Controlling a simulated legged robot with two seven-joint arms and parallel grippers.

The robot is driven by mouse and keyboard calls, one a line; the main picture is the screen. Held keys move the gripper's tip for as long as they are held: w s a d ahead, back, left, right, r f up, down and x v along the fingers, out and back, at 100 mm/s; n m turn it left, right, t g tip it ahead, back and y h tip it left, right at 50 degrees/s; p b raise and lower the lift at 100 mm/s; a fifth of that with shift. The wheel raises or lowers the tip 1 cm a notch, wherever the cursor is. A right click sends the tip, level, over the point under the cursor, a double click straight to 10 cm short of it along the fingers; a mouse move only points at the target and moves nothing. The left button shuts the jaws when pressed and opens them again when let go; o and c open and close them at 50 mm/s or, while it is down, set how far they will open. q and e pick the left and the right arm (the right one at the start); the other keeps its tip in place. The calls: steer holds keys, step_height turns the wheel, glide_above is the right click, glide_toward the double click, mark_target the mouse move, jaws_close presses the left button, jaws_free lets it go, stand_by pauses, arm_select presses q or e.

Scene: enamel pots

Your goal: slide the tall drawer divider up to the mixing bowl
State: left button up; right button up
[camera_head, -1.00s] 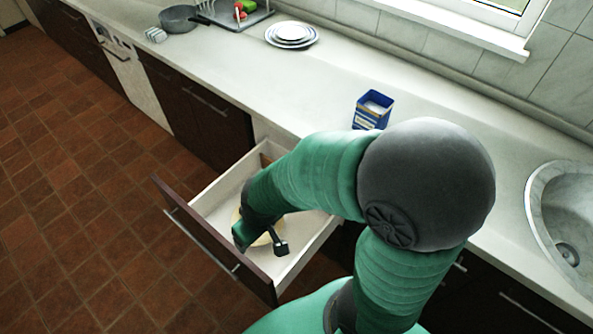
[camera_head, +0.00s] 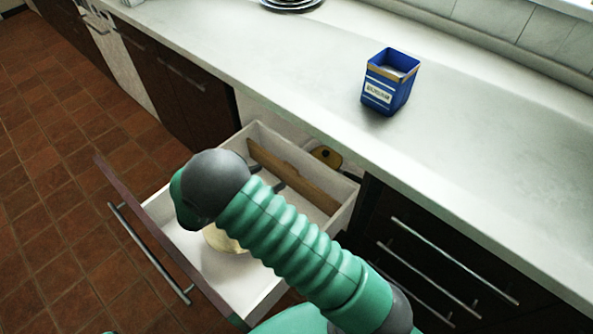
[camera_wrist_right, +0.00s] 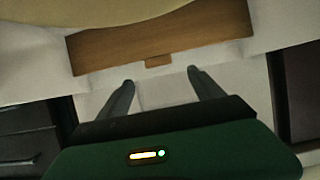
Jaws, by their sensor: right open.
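The wooden divider (camera_head: 292,175) stands across the rear of the open drawer. It also shows in the right wrist view (camera_wrist_right: 200,32), with a small tab (camera_wrist_right: 158,62) on its edge. The cream mixing bowl (camera_head: 222,240) sits nearer the drawer front, apart from the divider and partly hidden by my arm. Its pale rim fills the upper left of the wrist view (camera_wrist_right: 90,12). My right gripper (camera_head: 267,178) is open and empty close to the divider. In the wrist view the fingertips (camera_wrist_right: 161,77) are spread either side of the tab; contact is unclear. My left gripper is not seen.
The white drawer's side wall (camera_head: 342,215) and dark front (camera_head: 150,235) bound the space. A yellow-brown object (camera_head: 325,155) lies behind the divider. A blue tin (camera_head: 390,82) and stacked plates (camera_head: 291,3) stand on the counter. Closed dark drawers (camera_head: 430,255) are to the right.

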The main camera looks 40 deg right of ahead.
mark_target(290, 167)
steer(key=b+x, duration=0.2)
steer(key=x, duration=0.2)
steer(key=shift+s+d+f, duration=0.1)
steer(key=shift+d+f, duration=0.1)
steer(key=shift+d, duration=0.1)
steer(key=b+x, duration=0.1)
steer(key=x, duration=0.5)
steer(key=shift+d+b, duration=0.3)
steer(key=shift+a+r, duration=0.3)
steer(key=shift+c, duration=1.1)
steer(key=shift+d+f, duration=0.1)
steer(key=shift+d, duration=0.05)
steer(key=c, duration=0.7)
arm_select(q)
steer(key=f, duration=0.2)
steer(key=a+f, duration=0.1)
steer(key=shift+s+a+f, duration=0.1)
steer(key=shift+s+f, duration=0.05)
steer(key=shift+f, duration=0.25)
arm_select(e)
jaws_close()
